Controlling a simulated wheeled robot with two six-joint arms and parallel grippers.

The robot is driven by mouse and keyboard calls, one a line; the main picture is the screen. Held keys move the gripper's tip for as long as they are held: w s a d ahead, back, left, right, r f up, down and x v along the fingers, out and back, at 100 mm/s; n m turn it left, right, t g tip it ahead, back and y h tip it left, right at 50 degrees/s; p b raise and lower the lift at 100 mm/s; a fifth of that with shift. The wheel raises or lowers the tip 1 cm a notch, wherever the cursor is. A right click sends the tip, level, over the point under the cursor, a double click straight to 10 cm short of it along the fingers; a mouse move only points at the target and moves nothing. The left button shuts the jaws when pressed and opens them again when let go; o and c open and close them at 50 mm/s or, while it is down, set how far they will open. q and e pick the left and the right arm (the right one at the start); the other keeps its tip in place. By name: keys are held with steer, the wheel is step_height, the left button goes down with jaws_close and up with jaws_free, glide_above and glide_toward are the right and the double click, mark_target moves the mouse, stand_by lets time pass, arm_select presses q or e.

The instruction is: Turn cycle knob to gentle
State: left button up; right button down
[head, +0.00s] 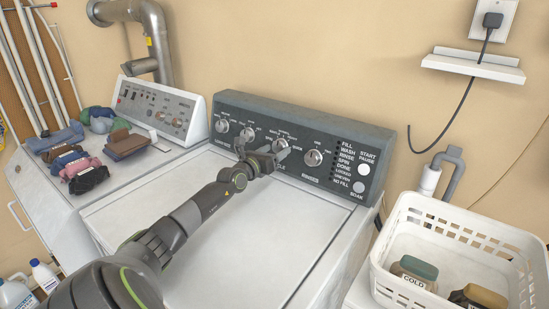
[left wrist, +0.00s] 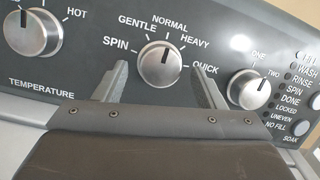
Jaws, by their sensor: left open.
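The cycle knob (left wrist: 160,63) is a round silver dial on the dark washer panel, labelled spin, gentle, normal, heavy and quick. Its pointer mark points up at normal. In the head view the knob (head: 280,145) is partly covered by my left gripper (head: 264,152). In the left wrist view the fingers of my left gripper (left wrist: 161,78) are open, one on each side of the knob. A gap shows between each finger and the knob. How far the tips are from the panel is hard to tell. My right gripper is not in view.
The temperature knob (left wrist: 33,32) and the rinses knob (left wrist: 249,89) flank the cycle knob closely. A start/pause button (head: 363,169) sits at the panel's right. A white basket (head: 470,232) stands at the right. Folded clothes (head: 86,170) lie on the left machine.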

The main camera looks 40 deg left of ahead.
arm_select(q)
steer(key=shift+w, duration=0.25)
steer(key=shift+c, duration=0.3)
steer(key=c, duration=0.9)
steer(key=shift+r+n+p, duration=0.2)
steer(key=shift+n+p, duration=0.1)
steer(key=shift+p, duration=0.4)
steer(key=n+y+p, duration=0.1)
steer(key=n+p, duration=0.1)
steer(key=p, duration=0.2)
steer(key=shift+d+n, duration=0.15)
steer(key=shift+n, duration=0.25)
steer(key=n+y+p, duration=0.1)
steer(key=n+p, duration=0.1)
steer(key=n+g+p, duration=0.1)
steer(key=n+p, duration=0.1)
steer(key=p, duration=0.1)
steer(key=shift+d+n+y, duration=0.1)
steer(key=shift+n+y, duration=0.3)
steer(key=shift+n+p, duration=0.5)
steer(key=shift+n, duration=0.1)
steer(key=shift+f, duration=0.1)
